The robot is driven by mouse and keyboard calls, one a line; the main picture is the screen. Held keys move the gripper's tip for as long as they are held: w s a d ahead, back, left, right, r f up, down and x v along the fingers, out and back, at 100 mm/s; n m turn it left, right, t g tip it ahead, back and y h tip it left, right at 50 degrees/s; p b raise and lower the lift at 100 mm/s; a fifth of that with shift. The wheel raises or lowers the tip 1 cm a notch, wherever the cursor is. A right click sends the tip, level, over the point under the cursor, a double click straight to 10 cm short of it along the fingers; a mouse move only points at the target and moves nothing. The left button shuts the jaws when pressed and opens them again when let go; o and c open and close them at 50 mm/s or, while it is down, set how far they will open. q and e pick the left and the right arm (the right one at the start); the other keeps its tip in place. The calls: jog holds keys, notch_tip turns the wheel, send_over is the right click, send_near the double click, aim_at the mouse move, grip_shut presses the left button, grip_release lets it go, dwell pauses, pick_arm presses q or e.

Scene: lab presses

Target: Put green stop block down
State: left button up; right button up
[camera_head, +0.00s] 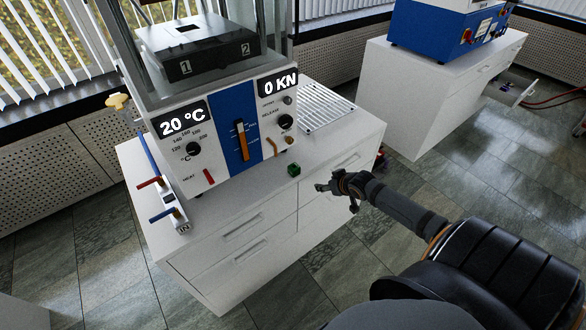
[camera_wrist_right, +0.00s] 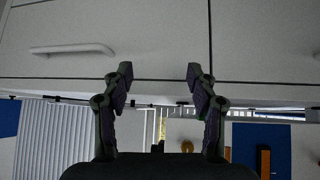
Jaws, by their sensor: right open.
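The green stop block (camera_head: 293,169) is small and dark green. In the head view it sits on the white cabinet top (camera_head: 240,196), close to the front edge and in front of the press (camera_head: 222,128). My right gripper (camera_head: 337,193) is to the right of the block and apart from it, out past the cabinet's front edge. It is open, with nothing between its fingers; its spread fingers also show in the right wrist view (camera_wrist_right: 159,73). I cannot make out the block clearly in the wrist view. My left gripper is not in view.
The press shows 20 °C and 0 KN. A slotted metal plate (camera_head: 325,107) lies right of it, and a unit with red and blue levers (camera_head: 170,203) stands left. A second white cabinet (camera_head: 425,90) carries a blue machine (camera_head: 440,30). The floor between is clear.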

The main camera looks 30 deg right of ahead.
jog(key=n+y, duration=0.2)
send_near(293, 167)
jog(key=s, duration=0.2)
jog(key=shift+m+t, duration=0.3)
jog(key=b+x, duration=0.1)
jog(key=x, duration=0.4)
jog(key=shift+w+a, duration=0.1)
jog(key=shift+w, duration=0.15)
jog(key=shift+b+x, duration=0.3)
jog(key=shift+x, duration=2.45)
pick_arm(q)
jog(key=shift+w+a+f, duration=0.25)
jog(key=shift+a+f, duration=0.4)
pick_arm(e)
jog(key=shift+r, duration=0.2)
jog(key=shift+c, duration=1.2)
grip_shut()
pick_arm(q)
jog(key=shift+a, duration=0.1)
pick_arm(e)
jog(key=shift+w, duration=0.1)
